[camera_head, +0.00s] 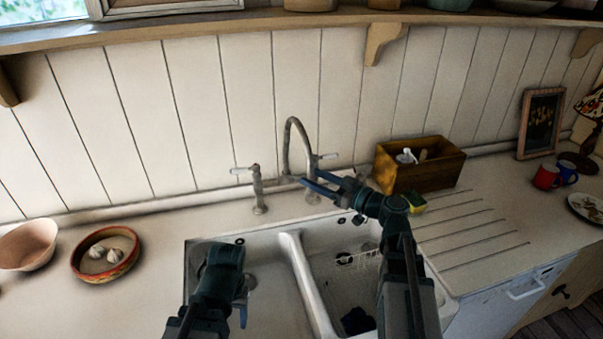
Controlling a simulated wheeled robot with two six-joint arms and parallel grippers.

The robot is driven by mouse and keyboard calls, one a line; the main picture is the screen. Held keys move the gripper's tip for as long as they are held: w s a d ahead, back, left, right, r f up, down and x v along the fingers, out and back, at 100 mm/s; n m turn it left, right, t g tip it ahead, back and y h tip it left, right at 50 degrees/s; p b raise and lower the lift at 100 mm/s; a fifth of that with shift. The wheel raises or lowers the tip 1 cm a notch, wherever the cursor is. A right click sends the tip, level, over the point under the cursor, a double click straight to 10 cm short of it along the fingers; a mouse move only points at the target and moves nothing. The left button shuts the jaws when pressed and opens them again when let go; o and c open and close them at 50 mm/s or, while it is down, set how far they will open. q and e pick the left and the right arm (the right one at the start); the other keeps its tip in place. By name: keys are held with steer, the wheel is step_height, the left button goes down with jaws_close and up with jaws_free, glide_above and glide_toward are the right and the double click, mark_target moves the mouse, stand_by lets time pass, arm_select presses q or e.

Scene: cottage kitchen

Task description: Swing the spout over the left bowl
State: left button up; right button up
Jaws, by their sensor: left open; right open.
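The metal tap has a tall arched spout (287,135) behind the sink's divider, with its free end curving down on the right. My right gripper (314,184) is open, its blue fingers at the lower end of the spout; I cannot tell if they touch it. The left bowl (270,285) of the white sink is partly hidden by my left arm. My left gripper (244,296) is open and empty over the left bowl. The right bowl (333,285) is partly covered by my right arm and holds a wire rack and a dark item.
A tap pillar with a lever (258,190) stands left of the spout. A red-rimmed dish (78,270) with garlic and a pink bowl (27,245) are at left.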

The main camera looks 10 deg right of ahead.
steer(key=shift+x, duration=2.35)
jaws_close()
